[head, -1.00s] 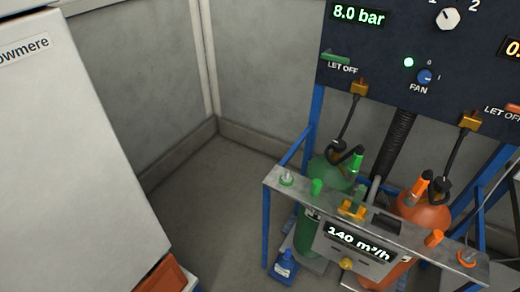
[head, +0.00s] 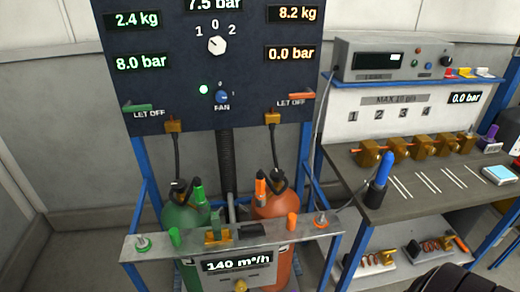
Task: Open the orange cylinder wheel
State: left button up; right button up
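The orange cylinder (head: 275,208) stands upright in the blue-framed rack, behind a grey metal rail (head: 150,250). An orange upright handle (head: 261,188) sits at its neck beside a black fitting with a hose. An orange knob (head: 292,220) shows in front of it at the rail. I cannot tell from here which of these is the wheel, or how far it is turned. The green cylinder (head: 180,216) stands to its left with a similar green handle (head: 198,193).
A dark panel (head: 240,60) above the cylinders reads 8.0 bar on the left and 0.0 bar on the right. A workbench (head: 440,200) with brass fittings and a blue-handled tool (head: 381,175) stands to the right. Bare floor shows at the lower left.

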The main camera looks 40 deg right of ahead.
aim_at(276, 174)
jog(key=z, duration=1.25)
